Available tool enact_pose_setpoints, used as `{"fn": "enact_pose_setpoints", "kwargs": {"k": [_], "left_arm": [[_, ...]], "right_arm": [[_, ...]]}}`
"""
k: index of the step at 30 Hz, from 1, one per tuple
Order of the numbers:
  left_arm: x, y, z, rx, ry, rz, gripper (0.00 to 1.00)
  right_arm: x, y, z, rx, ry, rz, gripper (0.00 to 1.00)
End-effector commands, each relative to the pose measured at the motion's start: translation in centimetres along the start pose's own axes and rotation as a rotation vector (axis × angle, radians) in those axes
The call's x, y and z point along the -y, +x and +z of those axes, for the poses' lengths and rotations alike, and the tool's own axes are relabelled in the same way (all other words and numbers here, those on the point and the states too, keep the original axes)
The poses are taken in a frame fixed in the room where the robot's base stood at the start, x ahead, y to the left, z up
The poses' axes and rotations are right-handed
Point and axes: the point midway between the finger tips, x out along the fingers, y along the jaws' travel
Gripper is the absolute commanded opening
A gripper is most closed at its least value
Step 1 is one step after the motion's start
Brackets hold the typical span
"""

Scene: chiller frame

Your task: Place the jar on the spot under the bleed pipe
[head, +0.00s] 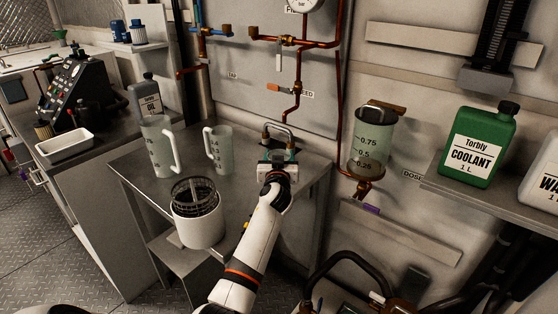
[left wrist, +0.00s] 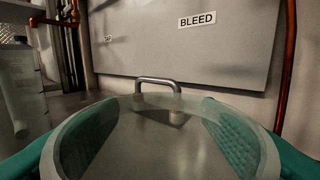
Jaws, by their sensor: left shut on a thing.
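My left gripper (head: 278,163) is shut on a clear jar, at the back right of the grey metal bench. In the left wrist view the jar (left wrist: 150,103) fills the bottom, its wide open rim up, between teal finger pads. In the head view my gripper mostly covers it. A bent grey metal pipe (head: 278,126) stands just behind the jar, below the partly hidden BLEED label; it also shows in the left wrist view (left wrist: 158,80). I cannot tell whether the jar touches the bench. The spot is hidden. My right gripper is not in view.
Two clear jugs (head: 160,148) (head: 219,150) and a white round container with a dark basket (head: 198,225) stand left of my arm. A graduated cylinder (head: 371,142) hangs on the wall to the right. A green coolant bottle (head: 478,145) stands on a shelf (head: 470,196).

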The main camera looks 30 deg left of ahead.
Motion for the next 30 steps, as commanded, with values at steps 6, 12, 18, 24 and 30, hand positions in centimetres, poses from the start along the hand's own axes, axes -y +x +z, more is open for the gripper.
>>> {"fn": "enact_pose_setpoints", "kwargs": {"k": [6, 12, 18, 24, 30], "left_arm": [[0.02, -0.02, -0.61, 0.002, -0.001, -0.001, 0.36], [0.03, -0.03, -0.92, 0.002, -0.001, -0.001, 0.36], [0.02, -0.03, -0.8, 0.002, 0.0, -0.001, 0.8], [0.02, -0.03, -0.78, 0.002, 0.0, -0.001, 0.8], [0.05, -0.85, -0.67, 0.001, 0.0, -0.001, 0.8]], "right_arm": [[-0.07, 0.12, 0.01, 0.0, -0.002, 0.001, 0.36], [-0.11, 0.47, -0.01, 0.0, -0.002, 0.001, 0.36], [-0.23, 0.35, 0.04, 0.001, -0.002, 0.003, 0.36], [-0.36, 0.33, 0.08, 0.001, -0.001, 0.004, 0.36], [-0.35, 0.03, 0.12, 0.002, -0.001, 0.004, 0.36]]}}
